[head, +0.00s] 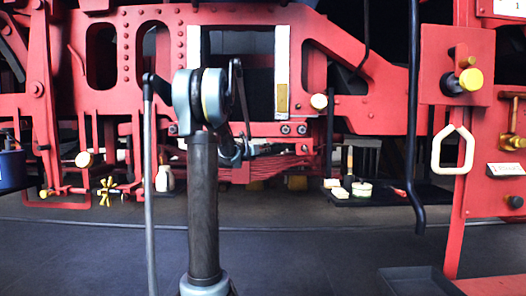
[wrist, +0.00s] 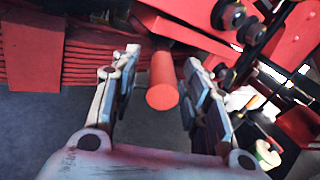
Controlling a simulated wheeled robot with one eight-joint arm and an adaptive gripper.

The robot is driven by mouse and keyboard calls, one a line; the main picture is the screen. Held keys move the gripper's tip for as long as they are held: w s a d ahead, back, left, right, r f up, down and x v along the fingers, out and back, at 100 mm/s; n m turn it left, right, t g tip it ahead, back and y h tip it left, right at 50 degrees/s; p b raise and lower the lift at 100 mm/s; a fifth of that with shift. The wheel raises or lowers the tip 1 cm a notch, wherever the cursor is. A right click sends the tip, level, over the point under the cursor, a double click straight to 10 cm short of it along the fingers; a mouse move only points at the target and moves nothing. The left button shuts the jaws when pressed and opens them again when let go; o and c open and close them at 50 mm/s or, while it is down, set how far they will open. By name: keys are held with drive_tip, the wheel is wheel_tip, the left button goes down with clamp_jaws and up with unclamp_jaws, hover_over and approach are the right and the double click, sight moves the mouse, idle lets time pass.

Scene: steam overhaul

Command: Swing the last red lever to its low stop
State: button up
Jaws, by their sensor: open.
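In the wrist view a red round bar (wrist: 163,88), which looks like the lever's grip, points its flat end towards the camera. My gripper (wrist: 162,60) is open, with one finger on each side of the bar. A gap shows on both sides, wider on the left, so the fingers do not appear to close on it. The bar's far end runs up into dark red parts, and its pivot cannot be made out. In the head view my own arm stands in front of the red frame and largely hides the gripper and this lever.
Stacked red leaf springs (wrist: 85,62) lie left of the gripper and show low in the head view (head: 270,168). A black mat (head: 400,195) with small tins is right of them. A black hanging bar (head: 413,120) and cream handle (head: 453,150) stand right.

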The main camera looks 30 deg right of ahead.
drive_tip(key=shift+x, duration=1.55)
drive_tip(key=shift+c, duration=0.2)
clamp_jaws()
